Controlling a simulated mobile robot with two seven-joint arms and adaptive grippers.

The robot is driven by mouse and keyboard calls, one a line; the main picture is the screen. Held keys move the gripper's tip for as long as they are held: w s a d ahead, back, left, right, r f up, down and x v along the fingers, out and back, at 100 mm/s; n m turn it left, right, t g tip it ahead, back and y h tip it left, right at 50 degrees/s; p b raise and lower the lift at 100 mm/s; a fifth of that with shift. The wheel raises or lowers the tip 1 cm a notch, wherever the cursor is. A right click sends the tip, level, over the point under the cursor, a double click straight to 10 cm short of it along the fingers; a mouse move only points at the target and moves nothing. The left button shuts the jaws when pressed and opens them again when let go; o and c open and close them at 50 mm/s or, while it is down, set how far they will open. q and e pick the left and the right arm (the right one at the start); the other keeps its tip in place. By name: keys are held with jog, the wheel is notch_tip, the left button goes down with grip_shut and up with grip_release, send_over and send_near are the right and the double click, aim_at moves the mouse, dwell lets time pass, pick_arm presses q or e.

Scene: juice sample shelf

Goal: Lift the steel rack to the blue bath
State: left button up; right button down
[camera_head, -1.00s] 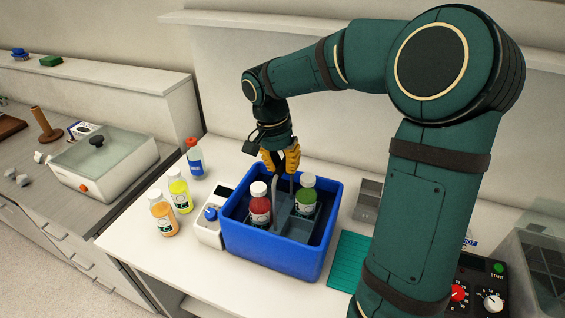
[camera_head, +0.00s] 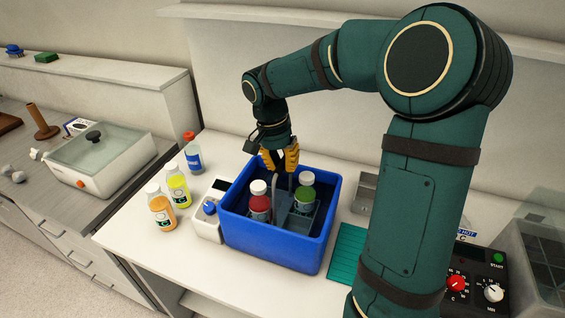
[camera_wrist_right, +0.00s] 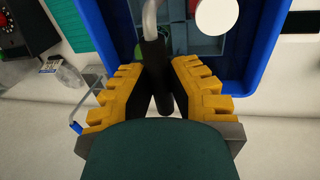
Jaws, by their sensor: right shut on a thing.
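The steel rack (camera_head: 300,222) sits inside the blue bath (camera_head: 278,243) with a red bottle (camera_head: 260,205) and a green bottle (camera_head: 304,196) in it. My right gripper (camera_head: 279,166) is above the bath's back part, pointing down, its yellow fingers closed about the rack's handle. In the right wrist view the fingers (camera_wrist_right: 167,95) flank the handle's black grip (camera_wrist_right: 156,75), which runs up into a bent metal rod. The rack's lower part is hidden by the bath walls. My left gripper is not in view.
A white unit with a blue knob (camera_head: 209,208) touches or nearly touches the bath's left side. Yellow (camera_head: 178,185), orange (camera_head: 161,211) and red-capped blue (camera_head: 192,155) bottles stand further left. A teal mat (camera_head: 346,252) and a control box (camera_head: 474,280) lie right. A shelf runs above the arm.

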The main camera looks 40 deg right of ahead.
jog(key=shift+f, duration=0.2)
dwell(0.3)
jog(key=c, duration=1)
grip_release()
jog(key=shift+o, duration=0.2)
notch_tip(320, 180, up, 12)
jog(key=w+a, duration=0.1)
jog(key=w, duration=0.1)
jog(key=shift+a+f, duration=0.15)
jog(key=shift+f, duration=0.05)
